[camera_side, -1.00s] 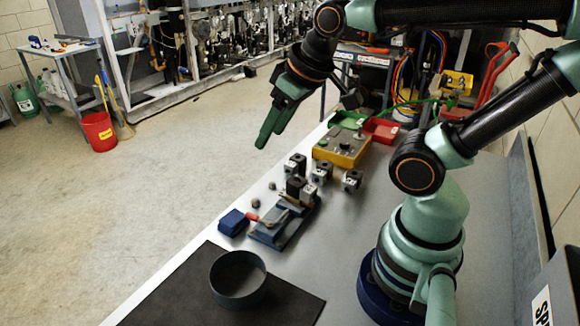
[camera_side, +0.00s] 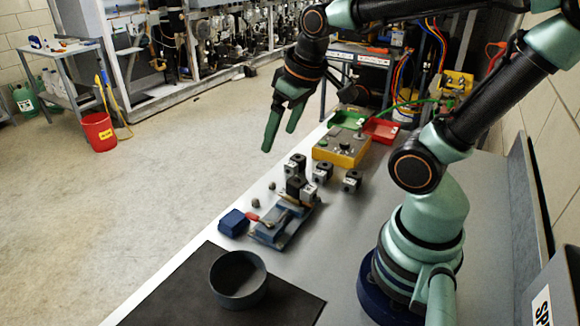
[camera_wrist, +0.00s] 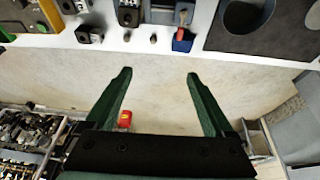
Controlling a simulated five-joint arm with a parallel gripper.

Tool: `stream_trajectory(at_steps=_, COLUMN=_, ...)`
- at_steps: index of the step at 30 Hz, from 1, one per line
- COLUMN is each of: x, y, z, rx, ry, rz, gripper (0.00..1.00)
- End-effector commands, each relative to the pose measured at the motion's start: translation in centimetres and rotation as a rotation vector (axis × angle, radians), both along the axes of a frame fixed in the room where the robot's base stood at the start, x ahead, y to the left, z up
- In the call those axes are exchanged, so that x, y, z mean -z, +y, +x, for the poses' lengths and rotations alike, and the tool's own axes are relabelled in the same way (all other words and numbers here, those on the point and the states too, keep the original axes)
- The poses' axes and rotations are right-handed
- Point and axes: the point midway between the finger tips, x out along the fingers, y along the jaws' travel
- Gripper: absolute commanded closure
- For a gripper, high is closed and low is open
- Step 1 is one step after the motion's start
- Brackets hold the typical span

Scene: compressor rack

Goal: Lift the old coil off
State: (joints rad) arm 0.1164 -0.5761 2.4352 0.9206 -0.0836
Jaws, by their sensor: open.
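A small blue fixture (camera_side: 270,236) stands on the bench left of the middle in the side view. A dark block-shaped coil (camera_side: 294,187) sits at its far end, beside a greyer block (camera_side: 309,194); I cannot tell for sure which is the old coil. My gripper (camera_side: 279,140) is open and empty, pointing down, well above and beyond the fixture. In the wrist view its fingers (camera_wrist: 158,76) are spread over the floor past the bench edge. A dark block (camera_wrist: 128,15) at the top edge there seems to be on the fixture, partly cut off.
Several other dark blocks (camera_side: 352,181) stand behind the fixture. A yellow control box (camera_side: 342,150) and a red tray (camera_side: 381,130) lie farther back. A blue block (camera_side: 234,222), a black mat (camera_side: 180,290) and a round dark bin (camera_side: 238,280) are nearer. The bench right of the fixture is clear.

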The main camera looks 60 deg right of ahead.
Motion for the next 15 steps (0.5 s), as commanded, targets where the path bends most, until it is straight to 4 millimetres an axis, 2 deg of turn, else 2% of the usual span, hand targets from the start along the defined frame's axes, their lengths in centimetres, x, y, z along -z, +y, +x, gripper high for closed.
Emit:
stream_trajectory(at_steps=1, x=1.0, y=-1.4, z=0.1, rx=0.022, ry=0.054, rz=-0.001, gripper=0.12)
stream_trajectory(at_steps=3, x=2.0, y=-3.1, z=0.0, rx=0.039, ry=0.116, rz=0.0, gripper=0.12)
stream_trajectory(at_steps=7, x=3.9, y=-5.6, z=-0.3, rx=0.062, ry=0.212, rz=0.012, gripper=0.12)
stream_trajectory(at_steps=11, x=5.0, y=-7.2, z=-0.7, rx=0.074, ry=0.268, rz=0.025, gripper=0.12)
stream_trajectory(at_steps=15, x=6.0, y=-7.7, z=-0.8, rx=0.076, ry=0.291, rz=0.032, gripper=0.12)
